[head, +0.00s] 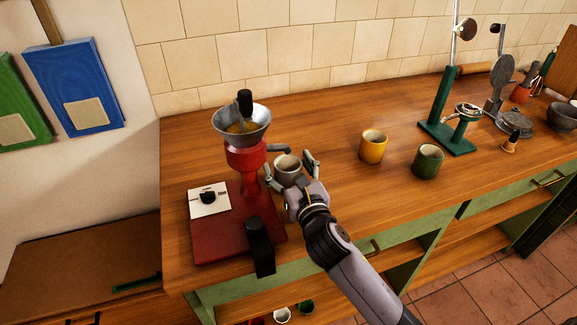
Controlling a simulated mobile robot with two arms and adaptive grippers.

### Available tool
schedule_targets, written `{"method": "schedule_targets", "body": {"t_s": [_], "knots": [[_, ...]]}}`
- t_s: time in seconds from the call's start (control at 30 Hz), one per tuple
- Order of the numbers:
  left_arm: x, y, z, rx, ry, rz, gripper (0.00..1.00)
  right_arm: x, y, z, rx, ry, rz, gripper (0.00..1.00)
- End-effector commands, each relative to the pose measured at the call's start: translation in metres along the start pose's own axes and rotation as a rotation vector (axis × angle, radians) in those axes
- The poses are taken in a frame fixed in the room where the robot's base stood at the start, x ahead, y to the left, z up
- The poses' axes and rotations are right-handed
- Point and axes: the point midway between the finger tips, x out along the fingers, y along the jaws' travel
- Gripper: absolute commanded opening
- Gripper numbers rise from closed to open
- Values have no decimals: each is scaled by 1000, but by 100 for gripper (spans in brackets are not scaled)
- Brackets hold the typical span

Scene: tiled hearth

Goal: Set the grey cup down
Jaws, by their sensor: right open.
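The grey cup (288,169) appears upright on the wooden counter, just right of the red grinder. My right gripper (291,163) is open, with one finger on each side of the cup. The finger on the right stands apart from the cup; whether the left one touches it is unclear. The gripper's palm hides the cup's lower front. My left gripper is not in view.
The red grinder (224,222) with a metal hopper (259,115) stands close on the left. A yellow cup (373,147), a green cup (428,161) and a green stand (447,136) are to the right. Bare counter (330,130) lies behind the gripper.

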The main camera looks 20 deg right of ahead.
Motion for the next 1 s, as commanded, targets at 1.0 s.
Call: {"method": "schedule_targets", "body": {"t_s": [1.0], "knots": [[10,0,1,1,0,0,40,-117,0,2,-1,0,0,72]]}}
